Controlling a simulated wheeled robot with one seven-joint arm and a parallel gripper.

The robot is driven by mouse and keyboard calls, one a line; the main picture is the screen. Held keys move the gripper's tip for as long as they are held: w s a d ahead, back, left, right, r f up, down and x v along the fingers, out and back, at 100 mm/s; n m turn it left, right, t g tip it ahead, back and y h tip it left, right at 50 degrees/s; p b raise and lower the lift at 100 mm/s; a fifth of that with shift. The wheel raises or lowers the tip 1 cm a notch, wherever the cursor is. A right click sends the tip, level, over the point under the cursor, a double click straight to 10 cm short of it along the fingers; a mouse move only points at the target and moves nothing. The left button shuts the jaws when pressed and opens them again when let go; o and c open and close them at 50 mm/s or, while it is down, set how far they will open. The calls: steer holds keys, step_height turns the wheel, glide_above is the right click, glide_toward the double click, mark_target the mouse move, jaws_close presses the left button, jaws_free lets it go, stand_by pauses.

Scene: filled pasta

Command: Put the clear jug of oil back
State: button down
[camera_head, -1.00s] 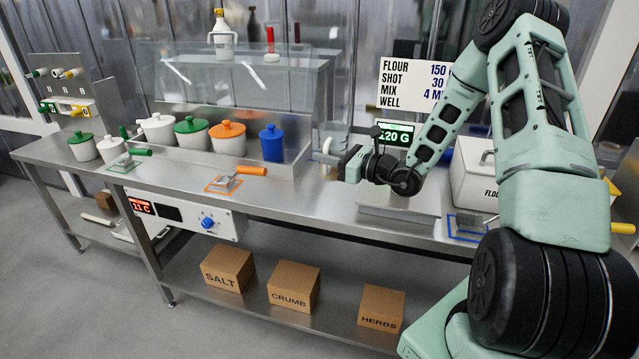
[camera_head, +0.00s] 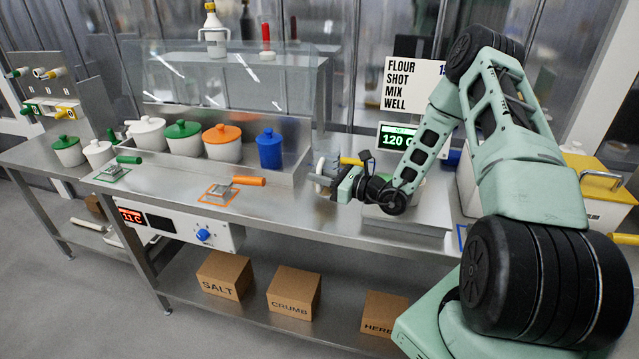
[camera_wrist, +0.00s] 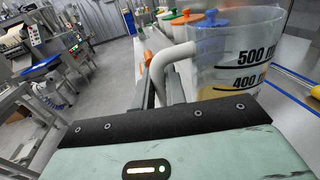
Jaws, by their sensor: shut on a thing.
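The clear jug (camera_wrist: 240,55) fills the upper right of the wrist view, with black 400 and 500 ml marks. A little yellow oil (camera_wrist: 212,91) shows low in it. Its white handle (camera_wrist: 163,72) curves down between the fingers of my gripper (camera_wrist: 160,85), which is shut on it. In the head view my gripper (camera_head: 334,183) is over the counter, left of the scale plate. The jug is small and hard to make out there, and I cannot tell whether its base touches the counter.
The scale plate (camera_head: 410,217) lies right of my gripper, below the 120 G display (camera_head: 397,139). A blue pot (camera_head: 270,150) and an orange-lidded pot (camera_head: 222,145) stand left. A raised shelf (camera_head: 235,60) runs behind.

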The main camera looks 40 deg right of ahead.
mark_target(320, 192)
steer(key=shift+f, duration=1.35)
steer(key=shift+f, duration=0.15)
steer(key=c, duration=1.4)
jaws_free()
steer(key=shift+c, duration=0.2)
